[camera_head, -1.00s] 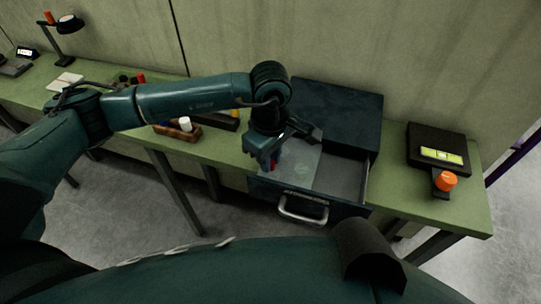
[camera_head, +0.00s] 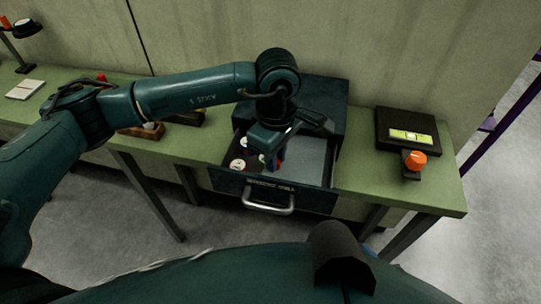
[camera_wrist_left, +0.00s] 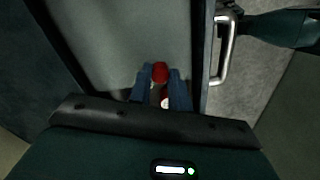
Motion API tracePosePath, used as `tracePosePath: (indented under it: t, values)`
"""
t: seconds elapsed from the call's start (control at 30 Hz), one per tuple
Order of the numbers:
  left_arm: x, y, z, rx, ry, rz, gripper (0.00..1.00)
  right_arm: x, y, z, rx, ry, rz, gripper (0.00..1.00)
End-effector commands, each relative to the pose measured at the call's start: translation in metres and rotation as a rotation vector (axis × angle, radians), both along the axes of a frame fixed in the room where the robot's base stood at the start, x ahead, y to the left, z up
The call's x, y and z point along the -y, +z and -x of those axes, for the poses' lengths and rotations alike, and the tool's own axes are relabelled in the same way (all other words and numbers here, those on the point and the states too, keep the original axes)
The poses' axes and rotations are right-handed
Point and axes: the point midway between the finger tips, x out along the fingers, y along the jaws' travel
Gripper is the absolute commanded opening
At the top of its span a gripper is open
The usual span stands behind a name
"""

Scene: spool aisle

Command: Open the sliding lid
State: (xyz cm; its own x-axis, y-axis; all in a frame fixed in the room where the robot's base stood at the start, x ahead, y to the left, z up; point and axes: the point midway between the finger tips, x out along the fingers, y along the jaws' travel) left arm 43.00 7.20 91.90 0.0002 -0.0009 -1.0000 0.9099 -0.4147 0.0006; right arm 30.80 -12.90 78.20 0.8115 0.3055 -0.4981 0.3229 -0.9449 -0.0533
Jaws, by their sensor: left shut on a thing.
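The sliding lid (camera_head: 309,158) is a grey, see-through-looking panel inside a pulled-out dark drawer (camera_head: 300,198). It lies over the right part of the drawer, and the left part is uncovered. My left gripper (camera_head: 275,164) reaches down into the drawer at the lid's left side. In the left wrist view its blue fingers (camera_wrist_left: 161,90) are shut on a red knob (camera_wrist_left: 160,72) by the lid's grey surface (camera_wrist_left: 120,35). The head view hides most of the knob behind the fingers. My right gripper is not in view.
Round red-and-white items (camera_head: 238,165) show in the uncovered left part. The drawer's metal handle (camera_head: 270,203) faces me. A black device with an orange knob (camera_head: 415,161) stands right on the green bench (camera_head: 375,195). A wooden tray (camera_head: 143,131) is left, beneath my arm.

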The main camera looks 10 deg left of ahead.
Motion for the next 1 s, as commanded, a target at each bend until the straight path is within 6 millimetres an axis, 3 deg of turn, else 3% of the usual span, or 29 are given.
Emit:
tracePosePath:
  t: [0.2, 0.23, 0.5, 0.77, 1.0]
  values:
    - [-0.001, 0.000, -0.001, 0.001, 0.002, -0.003, 0.00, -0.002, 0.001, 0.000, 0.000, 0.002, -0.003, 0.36]
    - [-0.001, 0.000, -0.001, 0.001, 0.002, -0.003, 0.20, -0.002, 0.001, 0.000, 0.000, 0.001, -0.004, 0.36]
    - [-0.001, 0.000, 0.000, 0.001, 0.001, -0.002, 0.41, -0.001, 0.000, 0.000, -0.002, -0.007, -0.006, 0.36]
    - [-0.001, 0.002, 0.000, 0.001, 0.001, -0.002, 0.41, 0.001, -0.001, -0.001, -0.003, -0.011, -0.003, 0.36]
    - [-0.001, 0.035, -0.001, 0.006, 0.000, -0.001, 0.41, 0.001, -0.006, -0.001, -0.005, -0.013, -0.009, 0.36]
